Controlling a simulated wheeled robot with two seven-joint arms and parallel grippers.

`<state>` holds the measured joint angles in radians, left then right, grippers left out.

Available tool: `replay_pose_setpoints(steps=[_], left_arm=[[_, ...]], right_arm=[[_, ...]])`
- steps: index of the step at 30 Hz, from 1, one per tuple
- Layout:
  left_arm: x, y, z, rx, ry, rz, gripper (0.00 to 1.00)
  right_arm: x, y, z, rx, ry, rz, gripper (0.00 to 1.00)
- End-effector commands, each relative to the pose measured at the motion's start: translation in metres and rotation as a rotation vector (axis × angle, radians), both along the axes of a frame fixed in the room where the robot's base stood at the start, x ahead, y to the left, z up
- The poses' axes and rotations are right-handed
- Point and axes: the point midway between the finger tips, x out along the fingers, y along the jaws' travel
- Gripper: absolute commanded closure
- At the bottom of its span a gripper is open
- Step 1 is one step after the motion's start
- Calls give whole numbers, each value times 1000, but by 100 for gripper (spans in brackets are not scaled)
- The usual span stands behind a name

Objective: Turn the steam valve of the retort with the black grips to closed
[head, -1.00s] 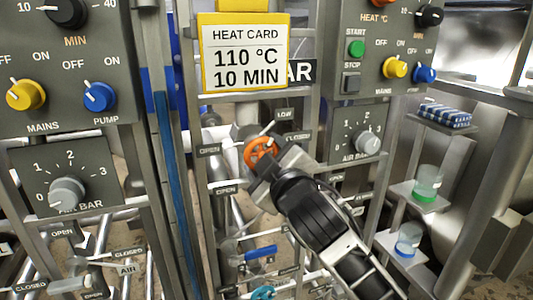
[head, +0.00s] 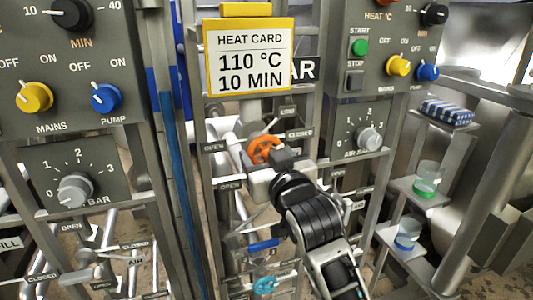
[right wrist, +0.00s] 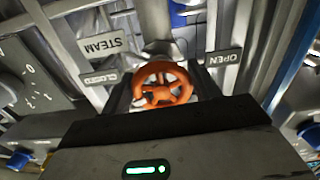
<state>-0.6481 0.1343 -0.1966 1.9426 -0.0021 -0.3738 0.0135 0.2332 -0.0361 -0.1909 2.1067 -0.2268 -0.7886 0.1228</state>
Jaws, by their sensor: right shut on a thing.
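An orange valve wheel (head: 264,149) stands on the pipework below the heat card. It also shows in the right wrist view (right wrist: 162,85), near STEAM (right wrist: 101,43), CLOSED (right wrist: 99,78) and OPEN (right wrist: 225,58) plates. My right gripper (head: 276,160) is shut on the wheel, with dark fingers on both sides of it in the wrist view (right wrist: 161,93). Part of the rim is hidden behind the gripper. A white pointer (head: 271,125) shows just above the wheel. I cannot make out black grips. My left gripper is not in view.
Control panels stand at left (head: 60,70) and right (head: 385,75). A yellow-framed heat card (head: 249,58) hangs between them. Below the wheel are a blue lever (head: 262,246) and a teal wheel (head: 265,284). Shelves at right hold two jars (head: 427,180) and a blue-and-white pack (head: 446,112).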

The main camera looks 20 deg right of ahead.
Motion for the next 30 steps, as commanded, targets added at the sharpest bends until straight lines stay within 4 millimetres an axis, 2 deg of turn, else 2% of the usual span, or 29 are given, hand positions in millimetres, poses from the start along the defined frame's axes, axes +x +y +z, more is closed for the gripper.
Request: replay_pose_setpoints(steps=[19,20,21,22,30], left_arm=[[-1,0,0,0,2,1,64],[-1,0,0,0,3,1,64],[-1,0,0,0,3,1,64],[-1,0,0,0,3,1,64],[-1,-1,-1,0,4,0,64]], right_arm=[[0,0,4,52,-10,0,61],[0,0,4,52,-10,0,33],[0,0,4,52,-9,0,22],[0,0,4,51,-9,0,17],[0,0,2,51,-3,0,17]])
